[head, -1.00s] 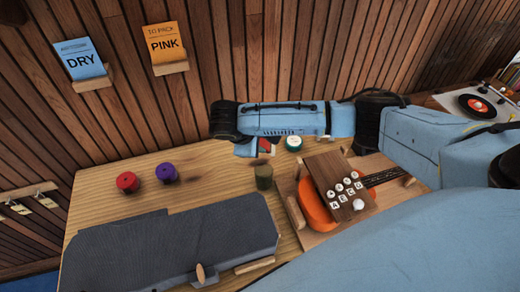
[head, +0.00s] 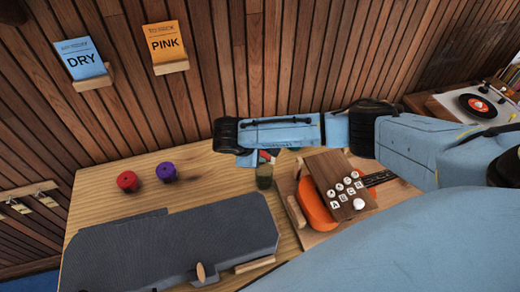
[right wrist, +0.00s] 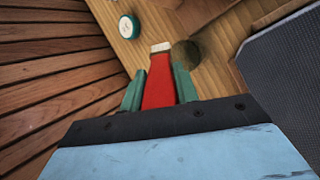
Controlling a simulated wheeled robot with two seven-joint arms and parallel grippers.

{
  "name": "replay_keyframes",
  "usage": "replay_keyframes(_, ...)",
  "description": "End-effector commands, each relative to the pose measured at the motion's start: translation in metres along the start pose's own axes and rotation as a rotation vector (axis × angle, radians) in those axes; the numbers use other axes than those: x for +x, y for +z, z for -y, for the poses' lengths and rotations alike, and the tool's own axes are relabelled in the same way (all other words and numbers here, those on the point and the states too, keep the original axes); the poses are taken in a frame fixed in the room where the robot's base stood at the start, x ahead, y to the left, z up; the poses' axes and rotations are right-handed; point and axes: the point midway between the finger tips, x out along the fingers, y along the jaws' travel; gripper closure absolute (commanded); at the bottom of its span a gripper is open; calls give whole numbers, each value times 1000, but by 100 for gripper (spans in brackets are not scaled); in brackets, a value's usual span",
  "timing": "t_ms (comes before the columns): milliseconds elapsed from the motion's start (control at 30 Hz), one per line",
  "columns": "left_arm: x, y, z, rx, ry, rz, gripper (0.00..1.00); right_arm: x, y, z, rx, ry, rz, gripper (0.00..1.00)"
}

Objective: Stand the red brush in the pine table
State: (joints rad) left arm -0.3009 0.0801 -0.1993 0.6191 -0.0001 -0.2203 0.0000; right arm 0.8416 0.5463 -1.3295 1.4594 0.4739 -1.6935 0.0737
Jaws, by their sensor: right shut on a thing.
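My right gripper (right wrist: 158,88) is shut on the red brush (right wrist: 160,80), which sits between its green fingers in the right wrist view. The brush's pale tip points away from the wrist. In the head view my right gripper (head: 256,158) hangs over the pine table (head: 110,215), largely hidden by my arm, with only a bit of red showing. An olive-green round pot (head: 264,176) stands just in front of it. In the wrist view the pot (right wrist: 187,53) shows dark beside the brush's tip. I cannot tell whether they touch. My left gripper is not in view.
A red pot (head: 127,181) and a purple pot (head: 166,172) stand on the left. A teal-white pot (right wrist: 128,27) stands behind.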

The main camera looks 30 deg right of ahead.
Motion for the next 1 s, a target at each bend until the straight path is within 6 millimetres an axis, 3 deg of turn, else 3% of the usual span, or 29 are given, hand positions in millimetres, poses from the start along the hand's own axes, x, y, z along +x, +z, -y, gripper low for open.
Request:
replay_keyframes(33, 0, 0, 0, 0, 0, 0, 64, 0, 0, 0, 0, 0, 0, 66)
replay_keyframes(167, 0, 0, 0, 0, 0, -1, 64, 0, 0, 0, 0, 0, 0, 49)
replay_keyframes(567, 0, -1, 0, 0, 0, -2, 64, -7, 2, -5, 1, 2, -1, 48)
replay_keyframes(667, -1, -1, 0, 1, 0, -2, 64, -21, 3, -7, -1, 0, -3, 48)
replay_keyframes(1000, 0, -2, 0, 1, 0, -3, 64, -96, 2, -6, 0, -1, -5, 48)
